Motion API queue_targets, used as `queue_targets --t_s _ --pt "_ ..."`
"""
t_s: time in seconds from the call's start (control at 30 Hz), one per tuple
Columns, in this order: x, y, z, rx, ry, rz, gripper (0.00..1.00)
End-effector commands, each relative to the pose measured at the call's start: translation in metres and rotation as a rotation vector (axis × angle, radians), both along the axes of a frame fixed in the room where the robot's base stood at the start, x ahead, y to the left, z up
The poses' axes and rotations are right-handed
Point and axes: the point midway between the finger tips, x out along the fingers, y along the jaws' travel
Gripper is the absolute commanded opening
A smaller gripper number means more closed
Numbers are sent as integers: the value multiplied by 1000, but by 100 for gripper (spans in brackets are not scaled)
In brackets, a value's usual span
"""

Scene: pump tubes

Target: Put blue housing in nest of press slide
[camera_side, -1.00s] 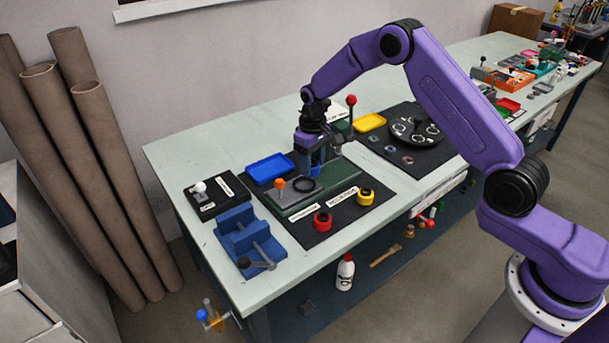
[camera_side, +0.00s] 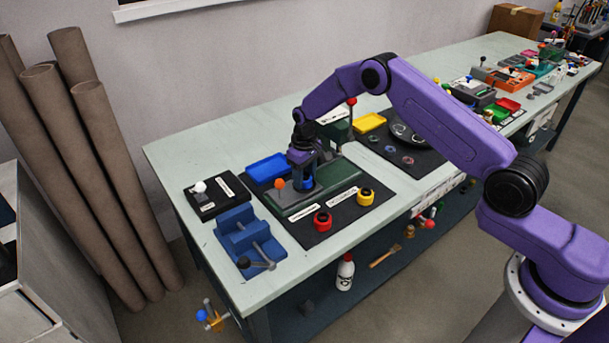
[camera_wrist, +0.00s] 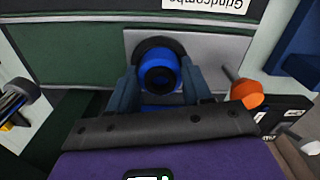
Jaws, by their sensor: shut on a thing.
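The blue housing (camera_side: 308,184) is held upright in my gripper (camera_side: 304,180). The wrist view shows the housing (camera_wrist: 160,72) end-on, between the two fingers. My gripper is shut on it. The press slide is a grey plate (camera_wrist: 208,45) on a green base (camera_side: 327,199), with an orange knob (camera_side: 280,183) at its left. The nest is a black ring (camera_wrist: 146,45) on the slide. The housing is over the nest and covers most of it. I cannot tell whether its lower end is inside the ring or just above it.
A blue tray (camera_side: 266,168) lies behind the slide. The press column with its red-knobbed lever (camera_side: 351,101) stands to the right. Red (camera_side: 322,221) and yellow (camera_side: 365,196) buttons sit in front. A blue vise (camera_side: 247,240) stands at the left.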

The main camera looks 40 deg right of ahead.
Motion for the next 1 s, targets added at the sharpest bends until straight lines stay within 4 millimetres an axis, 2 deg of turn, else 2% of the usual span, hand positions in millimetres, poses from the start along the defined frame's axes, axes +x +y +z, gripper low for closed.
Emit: queue_targets --t_s 0.13,0.17,0.23,0.53,0.67,0.77,1.0 --pt "0 0 -3 0 1 0 16" --pt "0 0 -3 0 1 0 52" --pt "0 0 -3 0 1 0 75" --pt "0 0 -2 0 1 0 75" --pt "0 0 6 0 -1 0 75" --pt "1 0 20 1 -3 0 75" --pt "1 0 69 1 -3 0 75"
